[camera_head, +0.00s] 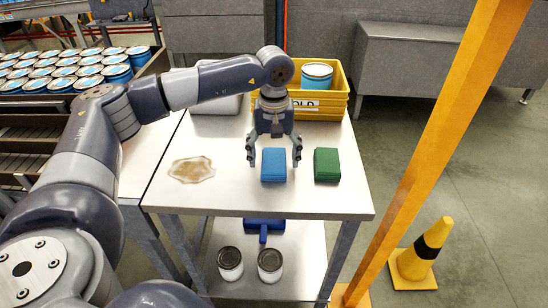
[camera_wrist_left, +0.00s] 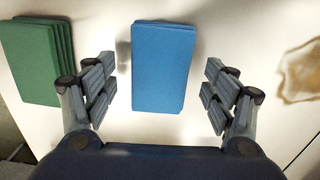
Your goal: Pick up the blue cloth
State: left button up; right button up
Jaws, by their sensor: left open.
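The blue cloth (camera_head: 274,166) is a folded, flat stack lying on the light tabletop in the head view. It also shows in the left wrist view (camera_wrist_left: 163,65), at the upper middle. My left gripper (camera_head: 273,160) is open above the table at the cloth, pointing down. In the left wrist view its two fingers (camera_wrist_left: 160,100) stand on either side of the cloth's near part, with a gap on both sides. Nothing is held. My right gripper does not show.
A green folded cloth (camera_head: 327,165) lies just right of the blue one. A brownish spill (camera_head: 191,170) is on the left of the tabletop (camera_head: 240,200). A yellow bin (camera_head: 328,105) with a blue can (camera_head: 317,75) stands behind. A yellow post (camera_head: 440,140) rises at the right.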

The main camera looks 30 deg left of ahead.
pick_arm(q)
jog(key=shift+s+f, duration=0.1)
jog(key=shift+f, duration=0.4)
jog(key=shift+c, duration=0.2)
jog(key=c, duration=1)
jog(key=shift+c, duration=0.2)
jog(key=shift+r, duration=0.1)
jog(key=shift+r+b, duration=0.45)
jog(key=shift+b, duration=0.05)
notch_tip(320, 180, up, 2)
jog(key=shift+r+b, duration=0.15)
jog(key=shift+b, duration=0.65)
jog(key=s+d+r+b, duration=0.1)
jog(key=s+d+b, duration=0.1)
jog(key=s, duration=0.5)
jog(key=s+d+b, duration=0.3)
jog(key=s, duration=0.5)
jog(key=shift+d+r, duration=0.25)
jog(key=shift+r, duration=0.1)
